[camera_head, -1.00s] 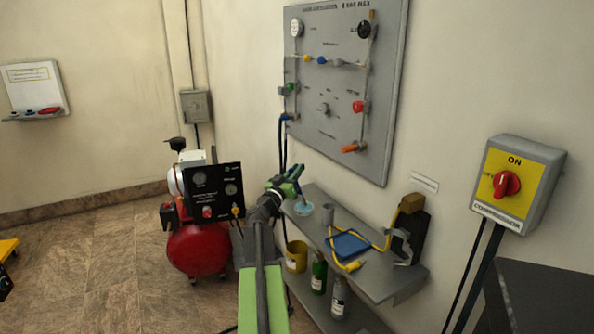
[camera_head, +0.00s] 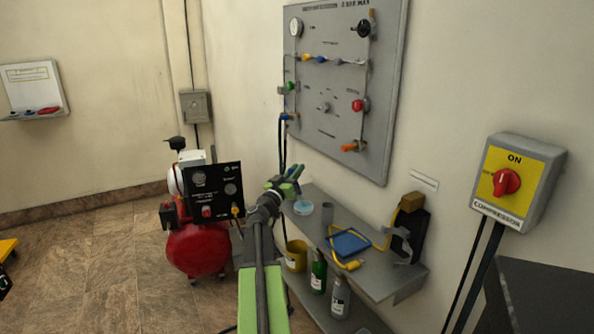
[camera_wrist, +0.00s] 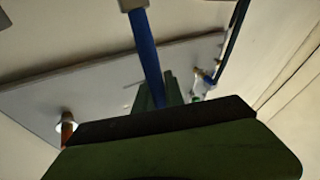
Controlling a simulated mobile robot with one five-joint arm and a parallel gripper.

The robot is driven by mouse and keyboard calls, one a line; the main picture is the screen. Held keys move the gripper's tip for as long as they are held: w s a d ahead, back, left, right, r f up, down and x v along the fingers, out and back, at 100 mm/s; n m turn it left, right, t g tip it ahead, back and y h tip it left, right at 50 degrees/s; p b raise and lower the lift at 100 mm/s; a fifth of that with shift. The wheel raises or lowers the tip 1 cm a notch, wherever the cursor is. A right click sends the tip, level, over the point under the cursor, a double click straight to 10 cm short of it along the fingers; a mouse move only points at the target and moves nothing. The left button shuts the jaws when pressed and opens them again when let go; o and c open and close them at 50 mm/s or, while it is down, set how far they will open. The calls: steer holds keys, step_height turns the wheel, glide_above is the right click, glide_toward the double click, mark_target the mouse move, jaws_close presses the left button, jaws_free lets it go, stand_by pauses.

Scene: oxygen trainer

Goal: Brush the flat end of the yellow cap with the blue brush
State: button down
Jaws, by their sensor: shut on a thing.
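The blue brush (camera_wrist: 148,62) is in my gripper (camera_head: 291,182); in the wrist view its blue handle rises from between the green fingers to a grey end at the top edge. In the head view the gripper is left of the shelf's far end, and the brush is too small to make out clearly. Small yellow parts show in several places: a yellow knob (camera_head: 307,58) on the wall panel, a yellow fitting (camera_head: 237,211) on the black box, and a yellow hose end (camera_head: 347,265) on the shelf. I cannot tell which is the cap. The gripper touches none of them.
The grey shelf (camera_head: 385,283) holds a light blue dish (camera_head: 303,208), a grey cup (camera_head: 327,212) and a blue cloth (camera_head: 350,244). A yellow bucket (camera_head: 296,257) and bottles stand below. The red compressor tank (camera_head: 196,249) is left of my arm.

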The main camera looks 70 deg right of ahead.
step_height(320, 180, up, 7)
steer(key=p, duration=0.7)
stand_by(0.6)
step_height(320, 180, up, 13)
steer(key=p, duration=1.3)
